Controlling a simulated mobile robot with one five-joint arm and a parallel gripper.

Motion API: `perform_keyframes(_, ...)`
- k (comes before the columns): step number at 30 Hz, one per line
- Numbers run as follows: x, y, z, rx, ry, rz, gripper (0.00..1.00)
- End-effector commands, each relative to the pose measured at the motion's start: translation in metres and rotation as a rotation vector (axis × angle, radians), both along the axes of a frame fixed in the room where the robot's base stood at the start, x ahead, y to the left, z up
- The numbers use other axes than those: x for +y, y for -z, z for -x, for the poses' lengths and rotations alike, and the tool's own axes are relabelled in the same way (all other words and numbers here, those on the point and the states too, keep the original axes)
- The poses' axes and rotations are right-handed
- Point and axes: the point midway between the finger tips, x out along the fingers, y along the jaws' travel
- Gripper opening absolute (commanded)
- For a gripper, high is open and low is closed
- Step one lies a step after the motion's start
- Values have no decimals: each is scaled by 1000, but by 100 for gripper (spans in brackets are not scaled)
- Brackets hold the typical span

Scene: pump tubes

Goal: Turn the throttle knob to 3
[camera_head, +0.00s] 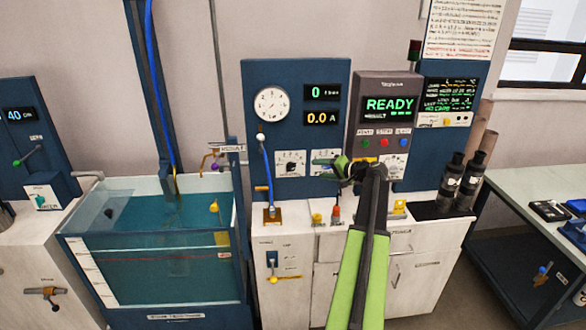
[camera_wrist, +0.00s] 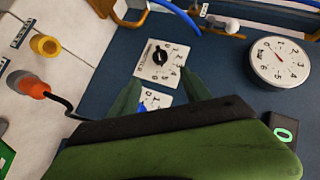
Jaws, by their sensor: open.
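A black knob (camera_wrist: 160,57) sits on a white numbered plate on the blue panel, above my fingertips in the wrist view. In the head view the same knob (camera_head: 290,163) is left of my gripper. A second numbered plate (camera_wrist: 152,98) with a blue knob is partly hidden behind my gripper. The labels are too small to tell which is the throttle knob, and I cannot read the pointer settings. My gripper (camera_wrist: 160,92) is open, its green fingers apart, with nothing seen held between them. In the head view it (camera_head: 330,162) is in front of the panel's right plate.
A round gauge (camera_head: 271,104) and displays reading 0 and 0.0 (camera_head: 322,118) are above the plates. A READY control box (camera_head: 388,105) stands right of the panel. An orange plug (camera_wrist: 32,86) and yellow socket (camera_wrist: 45,45) are on the white counter below. A water tank (camera_head: 150,250) stands left.

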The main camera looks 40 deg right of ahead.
Motion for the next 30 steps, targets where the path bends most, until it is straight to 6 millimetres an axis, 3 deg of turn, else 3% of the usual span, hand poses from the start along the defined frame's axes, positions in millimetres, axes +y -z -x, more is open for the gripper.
perform_keyframes(18,1,55,-134,2,-3,0,56)
perform_keyframes(24,2,61,-155,3,-1,1,56)
perform_keyframes(30,3,60,-158,3,-1,1,56)
